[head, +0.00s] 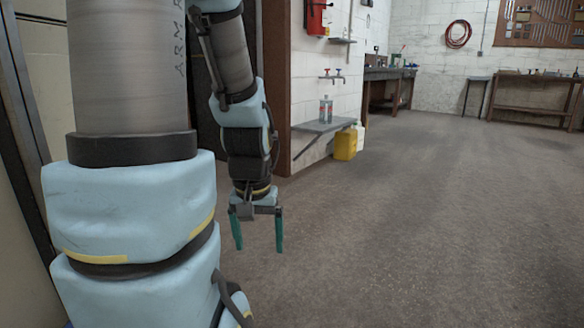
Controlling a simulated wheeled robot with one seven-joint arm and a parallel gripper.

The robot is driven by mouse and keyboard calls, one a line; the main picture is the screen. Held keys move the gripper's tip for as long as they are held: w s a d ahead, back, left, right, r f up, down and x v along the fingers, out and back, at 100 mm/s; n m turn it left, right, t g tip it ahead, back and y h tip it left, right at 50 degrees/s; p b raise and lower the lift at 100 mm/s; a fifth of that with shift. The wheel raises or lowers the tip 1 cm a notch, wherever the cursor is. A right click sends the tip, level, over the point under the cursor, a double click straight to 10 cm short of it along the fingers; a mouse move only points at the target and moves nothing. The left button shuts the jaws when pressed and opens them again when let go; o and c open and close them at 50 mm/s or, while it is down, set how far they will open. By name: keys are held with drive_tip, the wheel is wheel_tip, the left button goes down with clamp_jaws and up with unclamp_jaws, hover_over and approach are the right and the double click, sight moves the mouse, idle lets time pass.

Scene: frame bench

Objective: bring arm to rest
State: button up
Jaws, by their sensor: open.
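My gripper (258,232) hangs at the end of my arm, left of the picture's middle, with its two green fingers pointing down. The fingers are apart and nothing is between them. My arm is bent, with its lower part hanging down above the bare floor (420,230). The upper arm links fill the left side of the head view and hide what is behind them.
A grey wall shelf (322,126) holds clear bottles, with taps (331,77) above it. A yellow canister (345,144) stands on the floor beside it. Workbenches (534,97) stand along the far wall. The floor at the middle and right is clear.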

wheel_tip(320, 180, up, 38)
drive_tip(key=p, duration=3.7)
drive_tip(key=shift+p, duration=0.4)
